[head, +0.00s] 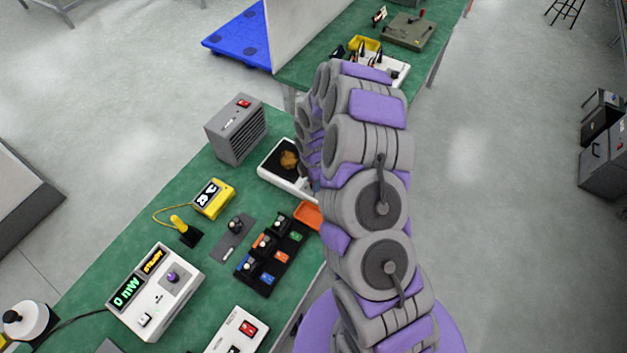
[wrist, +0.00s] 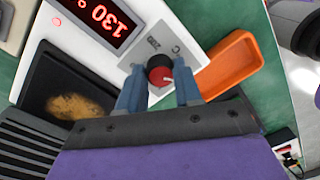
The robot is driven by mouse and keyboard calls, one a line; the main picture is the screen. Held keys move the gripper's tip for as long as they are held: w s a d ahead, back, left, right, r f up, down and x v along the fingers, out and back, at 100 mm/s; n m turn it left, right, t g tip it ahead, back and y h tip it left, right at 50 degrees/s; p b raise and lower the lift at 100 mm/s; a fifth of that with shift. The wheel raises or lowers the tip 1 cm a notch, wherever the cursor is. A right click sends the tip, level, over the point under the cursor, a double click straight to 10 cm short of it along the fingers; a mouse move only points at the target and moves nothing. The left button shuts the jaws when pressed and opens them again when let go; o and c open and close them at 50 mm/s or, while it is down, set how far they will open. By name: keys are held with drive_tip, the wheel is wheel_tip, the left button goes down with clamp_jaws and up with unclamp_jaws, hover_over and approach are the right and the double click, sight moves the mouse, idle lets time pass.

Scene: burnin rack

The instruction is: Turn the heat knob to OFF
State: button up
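The heat knob (wrist: 159,71), dark with a red face, sits on a grey label panel of a white hotplate (wrist: 170,22) in the wrist view. The hotplate's red display (wrist: 99,14) reads 130. My gripper (wrist: 158,67) is open, with one blue-grey finger on each side of the knob. Gaps seem to show between the fingers and the knob; I cannot tell if either touches. In the head view the hotplate (head: 272,176) is partly hidden by my arm, and the knob and gripper are hidden.
The hotplate's black top (wrist: 48,88) carries a brown patch. An orange tray (wrist: 233,67) lies close to the right of the knob. A grey heater box (head: 237,130), a yellow meter (head: 212,198) and a white power meter (head: 155,292) stand on the green bench.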

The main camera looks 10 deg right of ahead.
drive_tip(key=o, duration=0.4)
drive_tip(key=shift+w, duration=0.1)
drive_tip(key=shift+o, duration=0.2)
wheel_tip(320, 180, up, 17)
drive_tip(key=p, duration=0.2)
drive_tip(key=shift+w+r, duration=0.15)
drive_tip(key=shift+w, duration=0.25)
drive_tip(key=shift+a, duration=0.1)
